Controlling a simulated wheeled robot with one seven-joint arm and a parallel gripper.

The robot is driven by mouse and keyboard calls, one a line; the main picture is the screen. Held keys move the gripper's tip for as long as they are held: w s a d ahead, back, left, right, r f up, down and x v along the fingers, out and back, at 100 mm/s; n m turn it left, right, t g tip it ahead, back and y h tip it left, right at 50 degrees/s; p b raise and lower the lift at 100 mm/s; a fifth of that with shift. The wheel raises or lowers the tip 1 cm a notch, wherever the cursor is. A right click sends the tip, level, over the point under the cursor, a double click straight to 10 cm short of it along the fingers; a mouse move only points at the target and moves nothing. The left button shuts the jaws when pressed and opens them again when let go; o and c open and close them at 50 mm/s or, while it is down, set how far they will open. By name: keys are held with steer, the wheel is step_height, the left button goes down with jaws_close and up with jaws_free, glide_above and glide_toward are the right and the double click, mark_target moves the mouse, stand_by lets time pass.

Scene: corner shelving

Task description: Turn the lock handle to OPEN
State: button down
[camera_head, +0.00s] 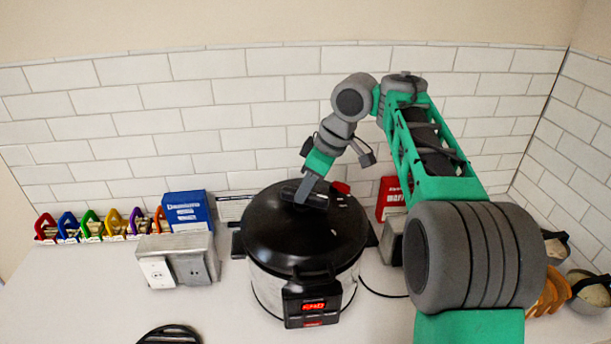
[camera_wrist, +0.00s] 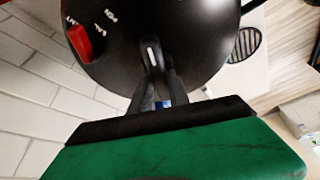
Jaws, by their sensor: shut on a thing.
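A pressure cooker (camera_head: 303,242) with a black lid (camera_head: 270,240) stands on the counter, its front panel lit red. The dark lock handle (camera_head: 317,200) is on top of the lid, partly hidden by my gripper. My gripper (camera_head: 304,195) reaches down from above, shut on the handle. In the wrist view my fingers (camera_wrist: 157,88) close around the near part of the handle (camera_wrist: 152,54), which has a white mark. A red piece (camera_wrist: 86,42) sits near the lid's rim, with small white markings beside it too small to read.
A grey outlet box (camera_head: 178,262) and a blue box (camera_head: 188,211) stand left of the cooker, with a row of coloured items (camera_head: 95,226) farther left. A red box (camera_head: 390,197) is behind on the right. A dark round rack (camera_head: 170,335) lies at the front.

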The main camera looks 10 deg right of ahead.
steer(key=shift+n+g+p, duration=0.3)
steer(key=shift+n+g, duration=0.1)
steer(key=shift+n, duration=0.7)
steer(key=c, duration=1.2)
jaws_free()
steer(key=shift+c, duration=0.2)
